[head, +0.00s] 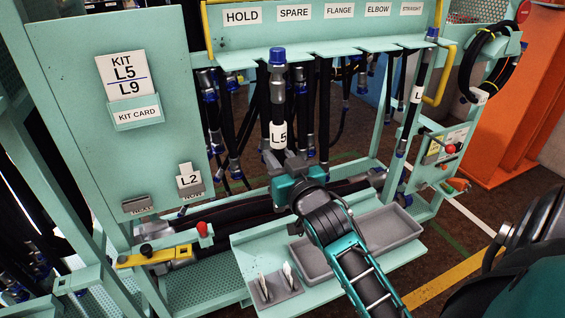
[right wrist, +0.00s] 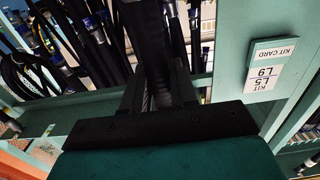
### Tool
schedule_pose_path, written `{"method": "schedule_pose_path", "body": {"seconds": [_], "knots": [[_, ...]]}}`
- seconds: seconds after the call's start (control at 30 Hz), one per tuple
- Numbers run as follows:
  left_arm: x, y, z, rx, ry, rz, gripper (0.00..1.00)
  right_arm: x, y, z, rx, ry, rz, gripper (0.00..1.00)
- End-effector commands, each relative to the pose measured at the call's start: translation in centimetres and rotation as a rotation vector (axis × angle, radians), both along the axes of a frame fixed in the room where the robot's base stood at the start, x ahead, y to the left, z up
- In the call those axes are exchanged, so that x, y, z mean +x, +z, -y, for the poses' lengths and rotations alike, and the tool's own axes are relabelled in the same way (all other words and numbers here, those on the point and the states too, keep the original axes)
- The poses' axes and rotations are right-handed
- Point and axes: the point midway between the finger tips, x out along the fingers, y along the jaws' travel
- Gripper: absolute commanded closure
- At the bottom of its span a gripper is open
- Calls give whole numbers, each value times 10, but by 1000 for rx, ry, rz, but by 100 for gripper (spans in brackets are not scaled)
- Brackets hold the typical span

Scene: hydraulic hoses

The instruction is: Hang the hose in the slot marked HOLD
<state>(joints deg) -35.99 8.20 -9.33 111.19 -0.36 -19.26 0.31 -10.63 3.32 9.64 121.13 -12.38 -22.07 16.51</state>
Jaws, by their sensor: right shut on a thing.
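The black hose (head: 277,95) has a blue-capped metal end fitting (head: 277,58) and a white L5 tag (head: 279,135). It stands nearly upright in front of the rack. My right gripper (head: 293,168) is shut on it just below the tag; the hose is also a dark band in the right wrist view (right wrist: 145,40). The HOLD label (head: 242,16) is at the left of the rack's label strip, above the slotted shelf (head: 240,58). The blue cap is in front of this shelf, right of the HOLD label and below SPARE. My left gripper is not in view.
Labels SPARE, FLANGE, ELBOW and STRAIGHT continue rightward. Several dark hoses (head: 235,130) hang behind the held one. A hose tagged L (head: 416,95) hangs at the right end. A grey tray (head: 375,238) lies below. The kit card panel (head: 122,75) stands left.

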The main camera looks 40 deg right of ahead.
Motion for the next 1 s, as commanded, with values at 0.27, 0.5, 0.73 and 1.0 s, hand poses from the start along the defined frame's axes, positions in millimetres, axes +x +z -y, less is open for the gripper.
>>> {"method": "schedule_pose_path", "body": {"seconds": [0.27, 0.5, 0.73, 1.0], "knots": [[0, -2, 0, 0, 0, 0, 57, 17, 1, 4, -1, 1, 6, 100], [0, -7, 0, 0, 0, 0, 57, 30, 0, 7, -3, 1, 7, 100], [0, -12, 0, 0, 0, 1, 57, 43, 0, 10, -1, 1, 6, 100], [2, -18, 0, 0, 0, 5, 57, 59, -1, 14, -2, 1, 5, 100]]}}
